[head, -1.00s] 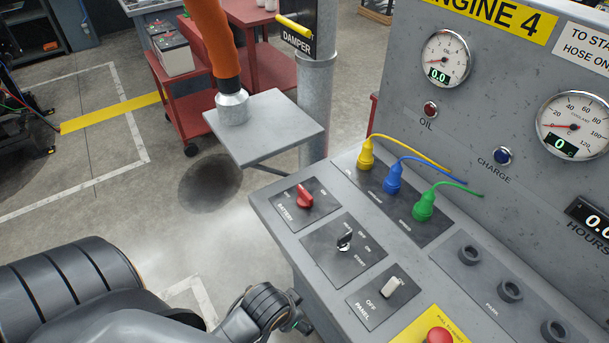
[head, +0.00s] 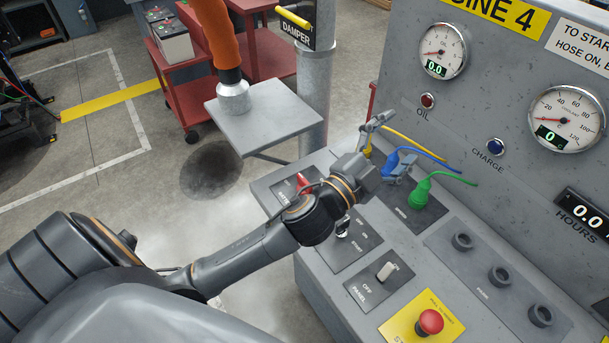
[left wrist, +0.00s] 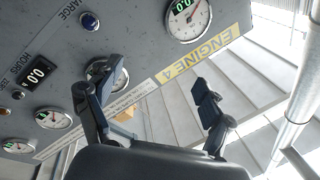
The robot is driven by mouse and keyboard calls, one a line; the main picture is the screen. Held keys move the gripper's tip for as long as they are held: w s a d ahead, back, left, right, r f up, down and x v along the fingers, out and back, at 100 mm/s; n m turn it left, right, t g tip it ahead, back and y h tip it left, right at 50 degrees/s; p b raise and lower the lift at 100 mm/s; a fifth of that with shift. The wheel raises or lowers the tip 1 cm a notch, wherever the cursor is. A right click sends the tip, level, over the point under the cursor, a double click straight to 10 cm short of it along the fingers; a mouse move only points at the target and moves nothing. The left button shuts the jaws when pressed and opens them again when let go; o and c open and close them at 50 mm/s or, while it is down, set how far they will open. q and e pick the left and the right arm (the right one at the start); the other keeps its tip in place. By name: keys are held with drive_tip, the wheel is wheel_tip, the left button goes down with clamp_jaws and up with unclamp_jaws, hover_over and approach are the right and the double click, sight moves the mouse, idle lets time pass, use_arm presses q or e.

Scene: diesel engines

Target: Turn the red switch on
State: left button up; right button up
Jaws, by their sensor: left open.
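The red switch (head: 305,182) is a rotary knob on the dark BATTERY plate at the console's far left corner. It is partly hidden behind my left wrist in the head view, so its setting is hard to read. My left gripper (head: 392,143) is open and empty, above the yellow and blue plugs, to the right of and beyond the red switch. In the left wrist view my open left gripper (left wrist: 140,94) faces the gauge panel and the ENGINE 4 label, and the red switch does not show. My right gripper is not in view.
A black key switch (head: 342,228), a white PANEL switch (head: 386,271) and a red stop button (head: 430,321) line the console front. The green plug (head: 420,192) stands close to my left gripper. A grey post (head: 313,100) and small plate (head: 265,122) stand beyond the console.

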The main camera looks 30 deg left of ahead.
use_arm(q)
drive_tip(key=d+r+m+g+h, duration=0.4)
drive_tip(key=d+r+m+h, duration=0.3)
drive_tip(key=m+h, duration=0.45)
drive_tip(key=m+g+y, duration=1.6)
drive_tip(key=y, duration=0.1)
approach(304, 180)
wheel_tip(304, 180, down, 7)
drive_tip(key=p, duration=0.4)
drive_tip(key=shift+f, duration=0.25)
drive_tip(key=shift+a+f, duration=0.1)
drive_tip(key=shift+f, duration=0.4)
drive_tip(key=shift+s, duration=0.1)
